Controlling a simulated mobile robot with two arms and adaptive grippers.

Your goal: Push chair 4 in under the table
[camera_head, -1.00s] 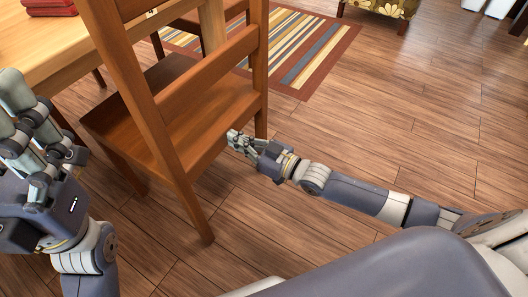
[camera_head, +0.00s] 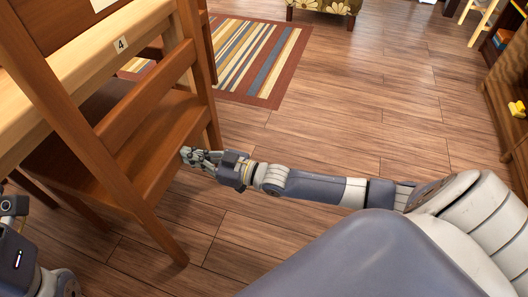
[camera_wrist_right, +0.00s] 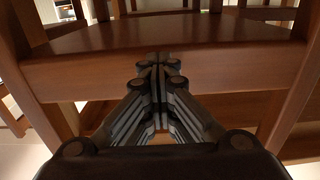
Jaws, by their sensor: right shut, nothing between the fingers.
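The brown wooden chair (camera_head: 147,90) stands at the left in the head view, its slatted back toward me. Its seat is largely under the light wood table (camera_head: 75,72), whose edge carries a small label "4" (camera_head: 121,44). My right gripper (camera_head: 187,155) is shut and empty, its fingertips at the rear of the chair, low by the seat. In the right wrist view the closed fingers (camera_wrist_right: 157,60) point at the rail (camera_wrist_right: 220,72) below the seat (camera_wrist_right: 230,32); contact cannot be told for sure. My left gripper (camera_head: 14,207) is partly cut off at the left edge, its fingertips unclear.
A striped rug (camera_head: 255,55) lies beyond the chair. A flowered armchair (camera_head: 322,8) stands at the back. A wooden shelf (camera_head: 505,95) is at the right edge. The wood floor (camera_head: 370,110) between is clear.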

